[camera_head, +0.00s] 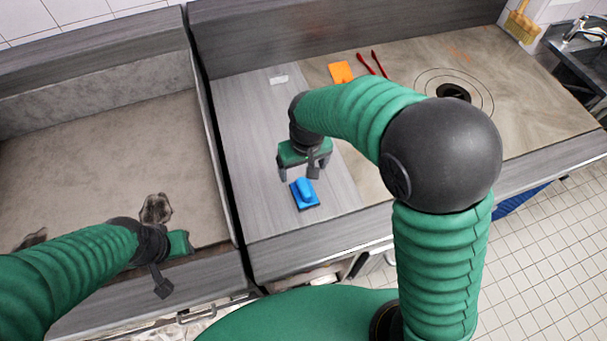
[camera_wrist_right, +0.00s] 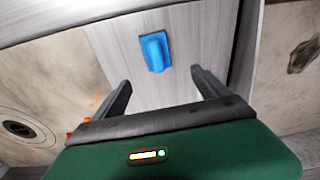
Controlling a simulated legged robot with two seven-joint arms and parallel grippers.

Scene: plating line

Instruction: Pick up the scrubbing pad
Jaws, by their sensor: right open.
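The blue scrubbing pad (camera_head: 305,194), with a raised handle on a flat base, lies on the grey counter panel near its front edge. My right gripper (camera_head: 301,172) is just behind the pad in the head view, open and empty. In the right wrist view the pad (camera_wrist_right: 155,51) lies ahead of the two spread fingers (camera_wrist_right: 160,90), between their lines and apart from both. My left gripper (camera_head: 176,262) is over the front edge of the left counter, away from the pad; its fingers are not clear.
An orange item (camera_head: 341,72) and red tongs (camera_head: 372,64) lie at the back of the counter. A round drain-like hole (camera_head: 454,92) is at right. A dark gap (camera_head: 215,150) separates the two counters. The grey panel around the pad is clear.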

